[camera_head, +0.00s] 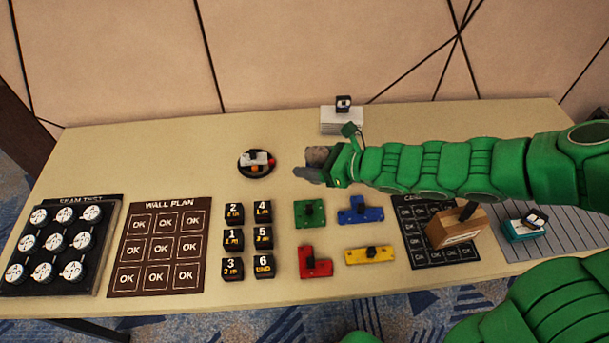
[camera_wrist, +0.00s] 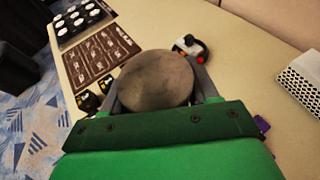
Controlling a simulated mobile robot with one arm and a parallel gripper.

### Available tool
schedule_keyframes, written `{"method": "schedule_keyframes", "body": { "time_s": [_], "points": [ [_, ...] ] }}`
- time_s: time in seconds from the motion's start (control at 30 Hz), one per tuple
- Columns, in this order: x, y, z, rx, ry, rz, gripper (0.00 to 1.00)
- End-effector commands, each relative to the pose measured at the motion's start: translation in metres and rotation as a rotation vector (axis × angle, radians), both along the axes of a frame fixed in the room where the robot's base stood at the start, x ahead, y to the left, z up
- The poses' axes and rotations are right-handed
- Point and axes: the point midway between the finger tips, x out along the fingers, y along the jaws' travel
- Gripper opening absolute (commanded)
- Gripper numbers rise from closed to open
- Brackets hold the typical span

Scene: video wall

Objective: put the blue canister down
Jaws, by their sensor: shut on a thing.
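My gripper (camera_head: 322,170) reaches in from the right over the middle of the table (camera_head: 130,150). In the wrist view my gripper (camera_wrist: 155,95) is shut on a round-topped, grey-brown thing (camera_wrist: 155,78), one finger on each side. This held thing (camera_head: 317,154) shows only as a small grey patch in the head view. No blue shows on it, so I cannot tell from its colour that it is the blue canister. Its lower part is hidden, and I cannot tell whether it touches the table.
A white box (camera_head: 342,121) stands behind. Green (camera_head: 303,219), blue (camera_head: 374,214), red (camera_head: 318,268) and yellow (camera_head: 365,256) blocks lie in front. The table's back left is clear.

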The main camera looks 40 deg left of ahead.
Motion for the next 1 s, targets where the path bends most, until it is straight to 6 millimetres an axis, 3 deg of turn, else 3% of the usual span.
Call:
{"method": "schedule_keyframes", "body": {
  "time_s": [0.3, 0.63, 1.0],
  "points": [
    [0.001, -0.001, -0.034, 0.001, 0.005, -0.004, 0.24],
    [0.004, 0.001, -0.053, 0.000, 0.000, -0.003, 0.24],
    [0.026, 0.032, -0.071, -0.002, -0.001, -0.002, 0.24]
  ]
}}
